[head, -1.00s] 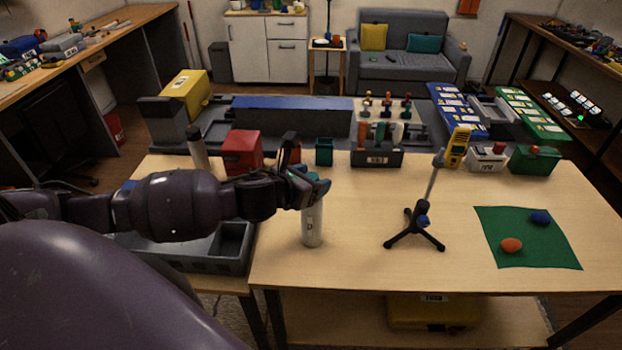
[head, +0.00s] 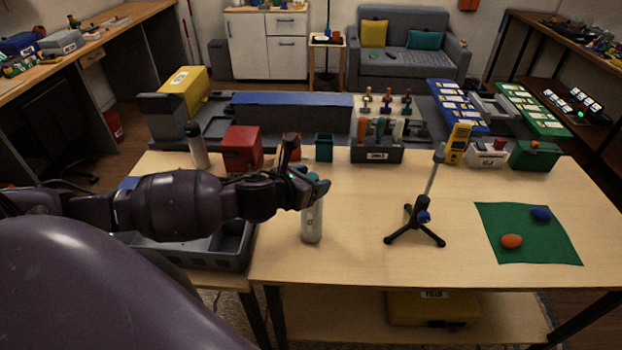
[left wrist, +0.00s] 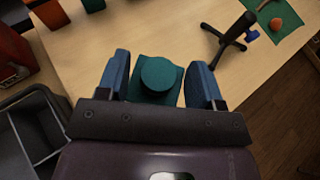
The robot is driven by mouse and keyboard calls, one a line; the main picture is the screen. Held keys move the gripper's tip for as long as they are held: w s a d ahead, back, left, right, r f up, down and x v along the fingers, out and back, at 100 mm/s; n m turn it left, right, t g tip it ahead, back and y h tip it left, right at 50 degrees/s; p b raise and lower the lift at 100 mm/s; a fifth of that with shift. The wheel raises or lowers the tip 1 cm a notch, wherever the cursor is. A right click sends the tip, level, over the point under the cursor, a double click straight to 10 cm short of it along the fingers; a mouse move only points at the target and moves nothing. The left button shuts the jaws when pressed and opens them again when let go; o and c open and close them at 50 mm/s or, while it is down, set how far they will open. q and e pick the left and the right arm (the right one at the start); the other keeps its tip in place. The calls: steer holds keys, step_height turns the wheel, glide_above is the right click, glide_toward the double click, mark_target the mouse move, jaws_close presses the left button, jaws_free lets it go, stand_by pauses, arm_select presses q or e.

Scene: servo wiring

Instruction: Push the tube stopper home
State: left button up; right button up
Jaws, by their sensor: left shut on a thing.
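A white tube (head: 312,224) with a small dark mark stands upright near the front of the table. My left gripper (head: 317,188) is at its top, coming in from the left. My right gripper is not in view.
A black tripod (head: 414,222) stands right of the tube. A green mat (head: 520,245) with an orange and a blue lump lies farther right. A grey tray (head: 232,243) is at the left, a red box (head: 243,150) behind. Bare tabletop lies between tube and tripod.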

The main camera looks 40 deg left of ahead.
arm_select(q)
steer(key=shift+s+f, duration=0.1)
steer(key=shift+f, duration=0.45)
steer(key=o, duration=1.1)
steer(key=shift+c, duration=0.2)
steer(key=b+v, duration=0.1)
steer(key=v, duration=0.9)
steer(key=shift+s+r, duration=0.2)
steer(key=shift+s, duration=0.15)
steer(key=shift+s, duration=0.1)
